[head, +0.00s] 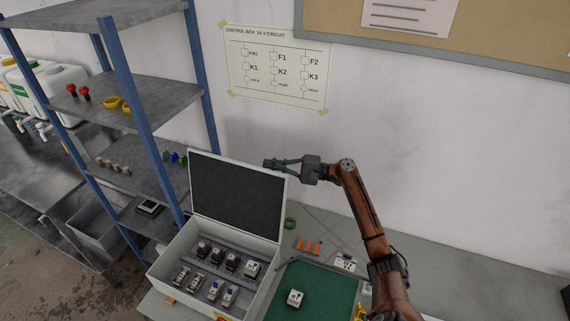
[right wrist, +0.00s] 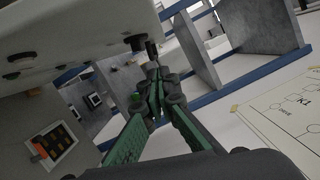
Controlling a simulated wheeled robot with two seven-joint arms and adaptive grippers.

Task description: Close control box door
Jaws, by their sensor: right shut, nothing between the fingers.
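The control box (head: 165,271) stands on the bench with its door (head: 238,193) raised open, the dark inner face showing. Rows of modules sit inside the box. My right gripper (head: 268,163) is shut and empty, at the upper right edge of the door, with its fingers pointing left. From the head view I cannot tell whether it touches the door. In the right wrist view the closed fingers (right wrist: 155,82) meet near the middle, close beside a pale panel (right wrist: 75,28) that looks like part of the door. My left gripper is out of view.
A blue-posted shelf rack (head: 128,90) stands left of the box. A green mat (head: 318,290) with a white module (head: 295,298) lies right of it. Orange parts (head: 308,246) and a green ring (head: 290,223) lie behind the mat. A circuit sheet (head: 277,67) hangs on the wall.

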